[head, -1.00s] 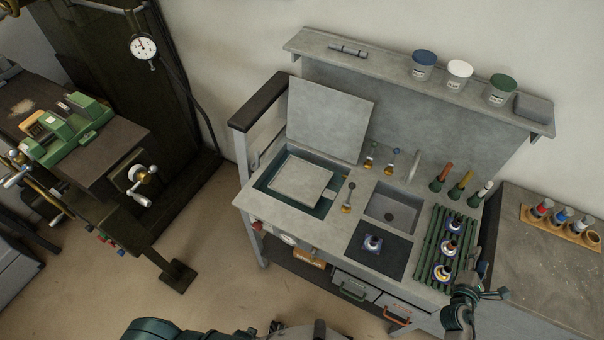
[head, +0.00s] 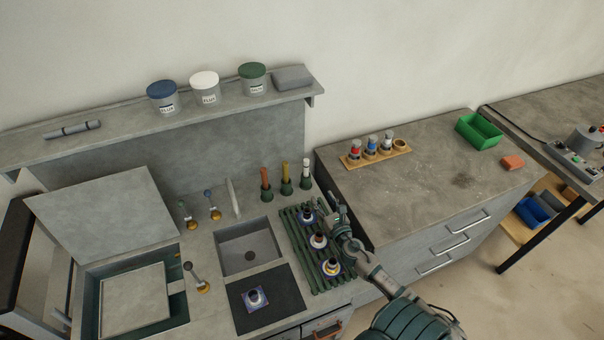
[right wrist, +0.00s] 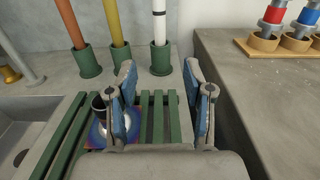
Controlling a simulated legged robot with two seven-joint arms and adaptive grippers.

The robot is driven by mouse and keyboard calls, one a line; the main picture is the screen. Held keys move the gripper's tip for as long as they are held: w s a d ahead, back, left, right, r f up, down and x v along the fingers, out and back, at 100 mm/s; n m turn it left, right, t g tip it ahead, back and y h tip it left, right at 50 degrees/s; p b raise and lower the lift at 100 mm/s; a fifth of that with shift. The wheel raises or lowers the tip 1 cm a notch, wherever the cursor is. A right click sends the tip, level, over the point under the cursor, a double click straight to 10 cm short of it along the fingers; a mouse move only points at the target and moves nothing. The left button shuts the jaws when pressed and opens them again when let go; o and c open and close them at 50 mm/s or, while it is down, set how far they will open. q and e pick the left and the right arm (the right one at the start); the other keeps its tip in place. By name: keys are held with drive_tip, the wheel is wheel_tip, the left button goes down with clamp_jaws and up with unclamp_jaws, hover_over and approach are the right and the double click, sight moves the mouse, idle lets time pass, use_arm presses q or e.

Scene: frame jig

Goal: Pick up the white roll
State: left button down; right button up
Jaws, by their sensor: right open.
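The white roll (head: 306,168) is a slim upright stick in a green cup at the back right of the bench. In the right wrist view the white roll (right wrist: 159,22) has dark bands and stands in its green cup (right wrist: 160,58), straight ahead of my right gripper. My right gripper (head: 338,214) is above the right side of the green slatted rack, short of the roll. In the right wrist view my right gripper (right wrist: 162,90) has its fingers apart with nothing between them. My left gripper is out of view.
An orange stick (head: 264,176) and a yellow stick (head: 285,172) stand in cups left of the roll. Several small pieces sit on the green rack (head: 292,238). The grey cabinet (head: 440,195) carries a wooden holder (head: 376,157) of bottles on the right.

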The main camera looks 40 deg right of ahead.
approach(306, 173)
drive_tip(key=w+d, duration=0.2)
drive_tip(key=w, duration=0.1)
drive_tip(key=w+d, duration=0.1)
drive_tip(key=shift+w+r, duration=0.1)
drive_tip(key=shift+w, duration=0.2)
drive_tip(key=shift+w+d, duration=0.15)
drive_tip(key=shift+w, duration=0.75)
drive_tip(key=w+b, duration=0.1)
drive_tip(key=w, duration=0.2)
drive_tip(key=shift+w, duration=0.65)
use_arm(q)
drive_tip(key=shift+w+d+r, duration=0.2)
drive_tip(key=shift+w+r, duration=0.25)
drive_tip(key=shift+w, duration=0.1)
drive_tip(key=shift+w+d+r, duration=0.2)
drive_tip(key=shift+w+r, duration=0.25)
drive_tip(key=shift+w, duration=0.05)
use_arm(e)
drive_tip(key=shift+d, duration=0.2)
drive_tip(key=shift+d, duration=0.1)
drive_tip(key=shift+c, duration=1)
drive_tip(key=c, duration=0.8)
